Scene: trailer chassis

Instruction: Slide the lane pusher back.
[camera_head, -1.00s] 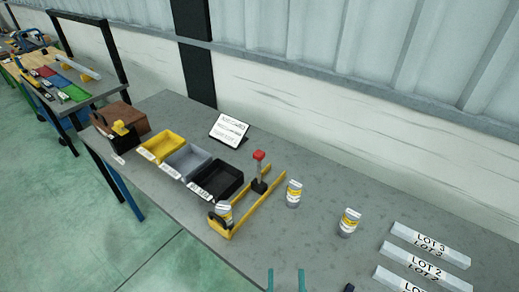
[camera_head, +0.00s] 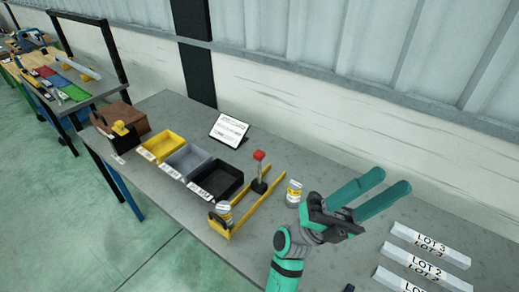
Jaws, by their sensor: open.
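The lane pusher (camera_head: 259,174) is a dark upright post with a red top on a dark base. It stands at the back part of a lane with yellow rails (camera_head: 269,201). A white and yellow can (camera_head: 224,210) sits inside the lane at its front end. Another such can (camera_head: 294,192) stands on the table just right of the lane. My gripper (camera_head: 396,180) is open and empty, right of the lane and above the table, its teal fingers pointing to the upper right. It is apart from the pusher.
Yellow (camera_head: 163,146), grey (camera_head: 187,160) and black (camera_head: 216,181) bins stand left of the lane. A sign (camera_head: 229,130) stands behind them. Several white LOT blocks (camera_head: 431,244) lie at the right. The table (camera_head: 330,165) is clear behind the lane.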

